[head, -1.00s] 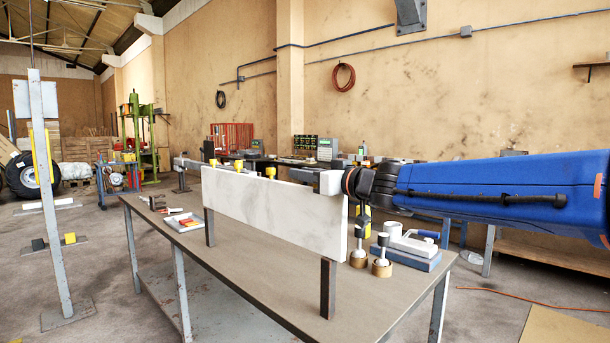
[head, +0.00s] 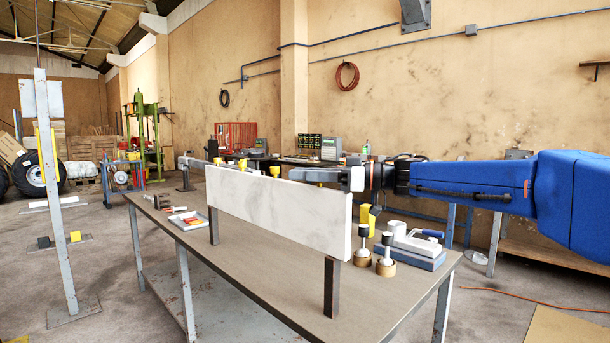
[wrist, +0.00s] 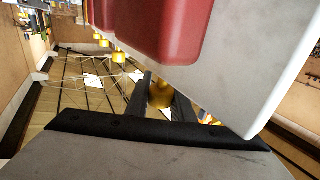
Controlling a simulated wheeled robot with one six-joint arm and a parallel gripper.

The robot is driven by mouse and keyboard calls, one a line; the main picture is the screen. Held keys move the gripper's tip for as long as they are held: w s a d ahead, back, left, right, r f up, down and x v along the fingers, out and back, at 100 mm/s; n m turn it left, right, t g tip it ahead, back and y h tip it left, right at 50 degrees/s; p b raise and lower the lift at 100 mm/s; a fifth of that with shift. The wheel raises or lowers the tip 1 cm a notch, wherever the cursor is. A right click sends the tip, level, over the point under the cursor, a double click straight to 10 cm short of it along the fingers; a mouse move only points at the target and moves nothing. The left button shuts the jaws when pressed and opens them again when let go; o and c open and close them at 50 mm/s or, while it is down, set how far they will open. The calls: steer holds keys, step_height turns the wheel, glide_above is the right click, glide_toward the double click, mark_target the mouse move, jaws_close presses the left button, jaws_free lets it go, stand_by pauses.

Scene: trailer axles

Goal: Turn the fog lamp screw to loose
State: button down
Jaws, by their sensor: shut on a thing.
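A white lamp panel (head: 280,200) stands upright on legs on the workbench. Its back faces me in the head view. In the wrist view its other face (wrist: 262,75) carries red lamp lenses (wrist: 180,25). Several yellow screws (head: 275,171) stick out along the far side in the head view. My gripper (head: 305,174) reaches in from the right behind the panel's top edge. In the wrist view my dark fingers (wrist: 158,98) are shut around a yellow screw (wrist: 160,93) close to the panel. No label shows which lamp this screw belongs to.
The workbench (head: 255,270) also bears two round-based tools (head: 386,250), a blue-based white device (head: 412,245) and a small tray (head: 190,220). A metal post (head: 55,190) stands at the left. The floor in front of the bench is clear.

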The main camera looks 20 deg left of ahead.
steer(key=shift+n+g, duration=0.3)
steer(key=shift+g, duration=0.2)
steer(key=c, duration=1.5)
jaws_free()
steer(key=shift+c, duration=0.2)
steer(key=v, duration=1.7)
steer(key=shift+d, duration=0.25)
steer(key=shift+r, duration=0.2)
